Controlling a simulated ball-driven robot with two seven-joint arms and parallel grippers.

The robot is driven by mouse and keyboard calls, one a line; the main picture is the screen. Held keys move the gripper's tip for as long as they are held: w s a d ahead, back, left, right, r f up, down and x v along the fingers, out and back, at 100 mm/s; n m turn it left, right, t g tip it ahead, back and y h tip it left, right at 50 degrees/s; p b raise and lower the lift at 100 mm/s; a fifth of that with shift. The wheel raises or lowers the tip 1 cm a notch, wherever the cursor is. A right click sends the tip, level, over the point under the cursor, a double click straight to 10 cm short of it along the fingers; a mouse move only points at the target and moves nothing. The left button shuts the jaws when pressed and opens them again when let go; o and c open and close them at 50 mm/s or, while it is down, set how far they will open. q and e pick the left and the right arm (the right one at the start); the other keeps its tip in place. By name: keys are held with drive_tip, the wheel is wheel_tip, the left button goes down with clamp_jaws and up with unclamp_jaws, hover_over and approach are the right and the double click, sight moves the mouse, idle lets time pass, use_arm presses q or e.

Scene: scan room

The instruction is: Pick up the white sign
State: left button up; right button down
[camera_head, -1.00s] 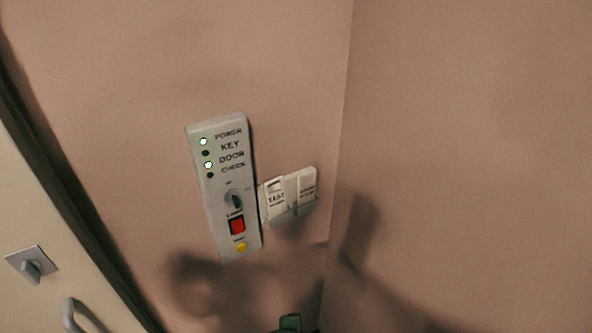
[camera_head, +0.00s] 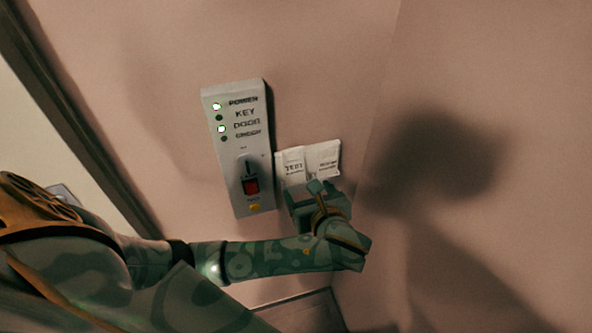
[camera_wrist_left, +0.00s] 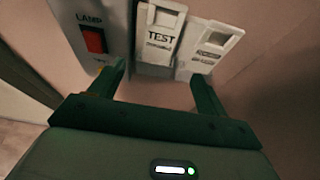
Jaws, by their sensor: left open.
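Two white signs hang side by side on the wall. The left sign (camera_head: 292,163) is printed TEST and also shows in the left wrist view (camera_wrist_left: 160,42). The right sign (camera_head: 324,156) has smaller print, too small to read, and also shows in the left wrist view (camera_wrist_left: 212,42). My left gripper (camera_head: 316,190) is in front of the signs' lower part and hides it. In the left wrist view its open fingers (camera_wrist_left: 157,76) point toward the signs, with nothing between them. My right gripper is not in view.
A grey-white control panel (camera_head: 233,150) with lights, a knob, a red switch (camera_head: 251,187) and a yellow button (camera_head: 255,208) stands just left of the signs. A wall corner is close on the right. A door frame (camera_head: 75,110) runs along the left.

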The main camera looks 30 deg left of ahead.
sight(295, 172)
use_arm(q)
drive_tip(key=x, duration=0.9)
drive_tip(key=shift+s+a+r, duration=0.1)
drive_tip(key=shift+s+a, duration=0.05)
drive_tip(key=shift+s, duration=0.1)
drive_tip(key=shift+c, duration=0.9)
drive_tip(key=c, duration=0.9)
drive_tip(key=shift+c, duration=0.2)
drive_tip(key=shift+r, duration=0.2)
